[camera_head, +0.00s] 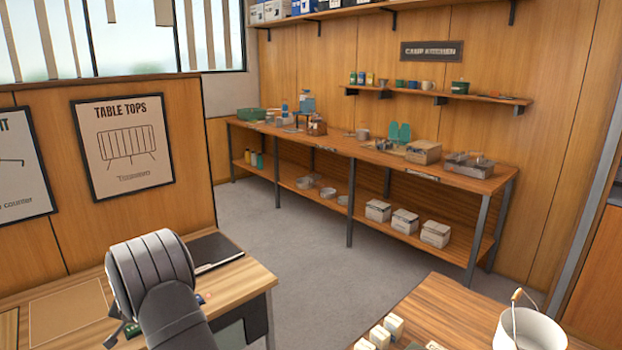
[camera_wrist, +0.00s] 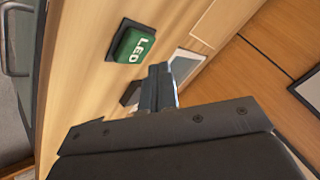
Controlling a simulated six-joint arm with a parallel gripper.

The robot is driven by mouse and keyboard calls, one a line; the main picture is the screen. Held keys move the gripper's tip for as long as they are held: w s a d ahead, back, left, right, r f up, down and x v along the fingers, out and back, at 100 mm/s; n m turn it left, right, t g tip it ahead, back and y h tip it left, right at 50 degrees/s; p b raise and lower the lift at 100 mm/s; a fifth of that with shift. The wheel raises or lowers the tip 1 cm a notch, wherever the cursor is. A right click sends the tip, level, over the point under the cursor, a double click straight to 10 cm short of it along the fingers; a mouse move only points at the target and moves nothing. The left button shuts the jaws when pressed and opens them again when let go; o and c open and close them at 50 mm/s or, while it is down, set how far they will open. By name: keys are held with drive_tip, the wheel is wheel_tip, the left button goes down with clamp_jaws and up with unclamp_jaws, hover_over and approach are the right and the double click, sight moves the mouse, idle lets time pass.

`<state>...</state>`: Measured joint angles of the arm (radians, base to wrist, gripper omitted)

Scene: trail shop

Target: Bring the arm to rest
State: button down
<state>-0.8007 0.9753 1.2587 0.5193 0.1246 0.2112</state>
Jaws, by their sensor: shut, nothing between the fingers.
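My gripper (camera_wrist: 158,88) shows in the wrist view with its two fingers together and nothing between them. It is over the wooden desk, near a green box marked LEO (camera_wrist: 131,42). In the head view my dark grey arm stands over the left desk (camera_head: 245,275) and hides part of its top. The fingertips are not clear in that view.
A white bucket (camera_head: 525,330) and small cream boxes (camera_head: 393,326) stand on a wooden table (camera_head: 455,303) at the lower right. A long shelf bench (camera_head: 345,148) with camping goods lines the back wall. Grey floor (camera_head: 330,260) lies open between.

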wheel_tip(320, 180, down, 3)
drive_tip(key=shift+r, duration=0.15)
drive_tip(key=s+d+r+n+g+h, duration=0.1)
drive_tip(key=d+r+n+g, duration=0.2)
drive_tip(key=r, duration=0.6)
drive_tip(key=s+d+r+n+h, duration=0.15)
drive_tip(key=d+r, duration=0.35)
drive_tip(key=r, duration=0.5)
drive_tip(key=d+r+n+g, duration=0.2)
drive_tip(key=d+r+n, duration=0.2)
drive_tip(key=r, duration=0.5)
drive_tip(key=x, duration=0.6)
drive_tip(key=shift+w+a, duration=0.1)
drive_tip(key=shift+w, duration=0.05)
